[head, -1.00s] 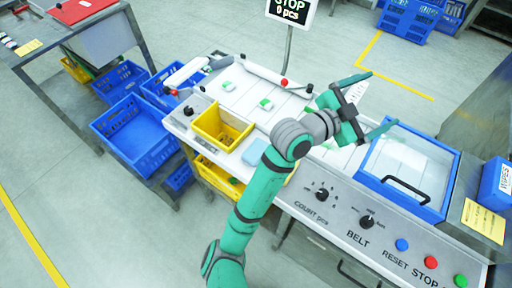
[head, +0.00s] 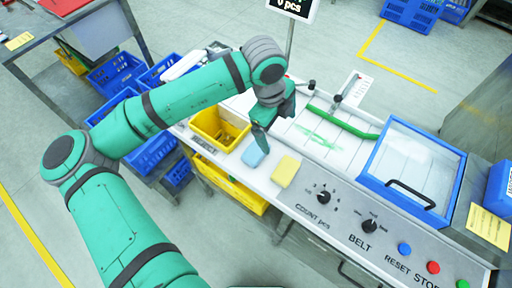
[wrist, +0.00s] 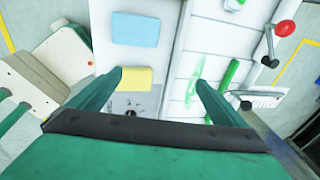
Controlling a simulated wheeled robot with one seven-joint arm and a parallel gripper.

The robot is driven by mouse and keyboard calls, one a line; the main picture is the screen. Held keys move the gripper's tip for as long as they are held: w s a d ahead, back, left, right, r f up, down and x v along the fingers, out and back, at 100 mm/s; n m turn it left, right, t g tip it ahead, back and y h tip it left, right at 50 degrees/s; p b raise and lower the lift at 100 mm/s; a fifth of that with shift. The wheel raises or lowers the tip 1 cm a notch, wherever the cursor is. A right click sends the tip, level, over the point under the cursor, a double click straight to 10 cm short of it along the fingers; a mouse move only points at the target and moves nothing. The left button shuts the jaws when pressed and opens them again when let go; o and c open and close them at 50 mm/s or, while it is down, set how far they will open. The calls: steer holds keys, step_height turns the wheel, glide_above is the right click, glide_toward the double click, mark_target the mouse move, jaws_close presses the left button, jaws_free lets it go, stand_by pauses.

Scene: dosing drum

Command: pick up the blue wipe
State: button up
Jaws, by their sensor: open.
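The blue wipe (head: 253,155) is a flat light-blue rectangle on the pale front ledge of the machine, just right of the yellow bin. It shows whole in the wrist view (wrist: 135,29), near the top. A similar yellow wipe (head: 285,171) lies to its right, and also shows in the wrist view (wrist: 136,79). My gripper (wrist: 158,68) is open and empty, pointing down above the ledge. In the wrist view its left fingertip is beside the yellow wipe, and the blue wipe is beyond the fingertips. In the head view a finger partly covers the blue wipe's right side.
A yellow bin (head: 207,128) stands left of the blue wipe. A green bar (head: 345,122) crosses the white belt, which has a green smear (head: 318,138). A blue-framed clear cover (head: 377,181) and a knob panel (head: 310,210) lie to the right. Blue crates are at left.

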steer(key=y, duration=0.2)
glide_above(256, 150)
steer(key=shift+g, duration=0.4)
steer(key=shift+f, duration=5.3)
steer(key=c, duration=1.1)
